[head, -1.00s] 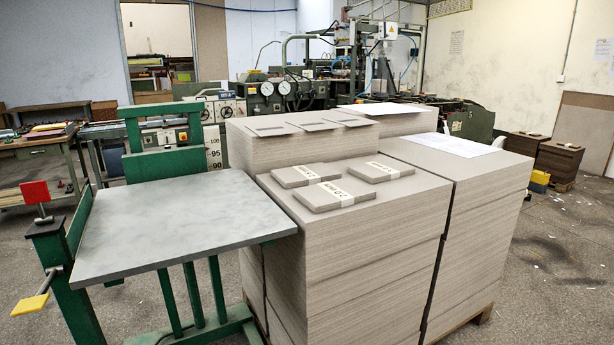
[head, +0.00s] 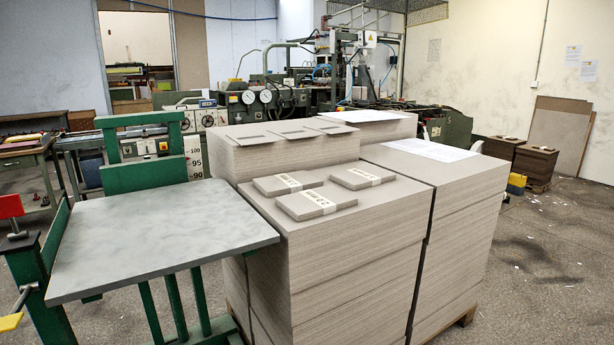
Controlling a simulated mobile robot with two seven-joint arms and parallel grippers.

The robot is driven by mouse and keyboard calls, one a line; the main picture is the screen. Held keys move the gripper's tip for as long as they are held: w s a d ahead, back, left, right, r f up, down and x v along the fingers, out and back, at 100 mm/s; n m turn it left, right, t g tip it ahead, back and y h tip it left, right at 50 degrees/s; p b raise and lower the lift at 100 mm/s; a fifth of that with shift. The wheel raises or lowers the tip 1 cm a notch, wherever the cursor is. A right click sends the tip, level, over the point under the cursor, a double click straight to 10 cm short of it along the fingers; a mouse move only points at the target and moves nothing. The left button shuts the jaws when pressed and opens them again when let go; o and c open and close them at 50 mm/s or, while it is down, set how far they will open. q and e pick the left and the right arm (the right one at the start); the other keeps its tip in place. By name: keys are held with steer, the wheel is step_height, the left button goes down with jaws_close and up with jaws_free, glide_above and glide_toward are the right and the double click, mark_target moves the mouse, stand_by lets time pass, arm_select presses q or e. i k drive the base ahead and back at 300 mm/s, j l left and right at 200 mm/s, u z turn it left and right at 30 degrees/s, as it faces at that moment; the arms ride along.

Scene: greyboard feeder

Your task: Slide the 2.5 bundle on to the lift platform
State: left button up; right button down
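Three banded grey board bundles lie flat on top of the front greyboard stack (head: 340,270). One is the back-left bundle (head: 268,188), one the right bundle (head: 350,184), and one the front bundle (head: 300,208). Each has a pale paper band with dark print, too small for me to read surely, so I cannot tell which is the 2.5 bundle. The lift platform (head: 150,240) is a bare grey plate on a green frame, left of the stack. Its plate lies a little lower than the stack top. Neither of my grippers is in view.
A green post with a red block (head: 10,206) and a yellow handle (head: 10,322) stands at the platform's left. A higher stack (head: 300,152) with several flat boards is behind the bundles. Another stack (head: 455,190) with a white sheet stands right. Floor at far right is mostly clear.

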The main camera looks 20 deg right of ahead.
mark_target(280, 185)
steer(key=l+u, duration=0.2)
steer(key=u, duration=0.2)
steer(key=l+u, duration=0.2)
steer(key=u, duration=0.15)
steer(key=l+u, duration=0.2)
steer(key=l, duration=0.2)
steer(key=k+l+u, duration=0.2)
steer(key=l, duration=0.15)
steer(key=k+l, duration=0.1)
steer(key=l, duration=0.3)
steer(key=l+u, duration=0.15)
steer(key=l, duration=0.2)
steer(key=k+l, duration=0.2)
steer(key=l, duration=0.2)
steer(key=k+l+u, duration=0.1)
steer(key=l, duration=0.25)
